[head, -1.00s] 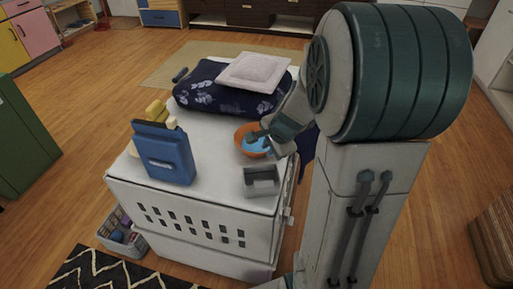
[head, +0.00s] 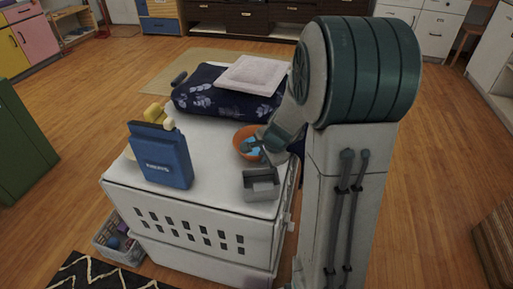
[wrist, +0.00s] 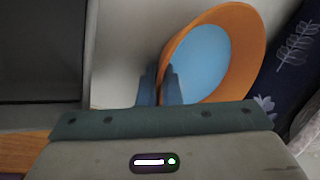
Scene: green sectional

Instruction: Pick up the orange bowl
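The orange bowl (head: 243,138) with a light blue inside is on the white crate top (head: 215,160), near its right side. In the wrist view the bowl (wrist: 243,28) fills the upper right, its near wall running down to my fingers. My gripper (wrist: 161,75) has one finger outside the wall and one inside it, close together with the orange rim pinched between them. In the head view my gripper (head: 254,145) covers the bowl's right part. I cannot tell whether the bowl's base touches the crate top.
A grey open box (head: 261,186) stands just in front of the bowl. A blue bag (head: 160,157) and yellow items (head: 155,112) are at the left. A dark blue patterned cushion (head: 205,92) with a pale pad (head: 252,72) lies behind. Bare crate top lies between bag and bowl.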

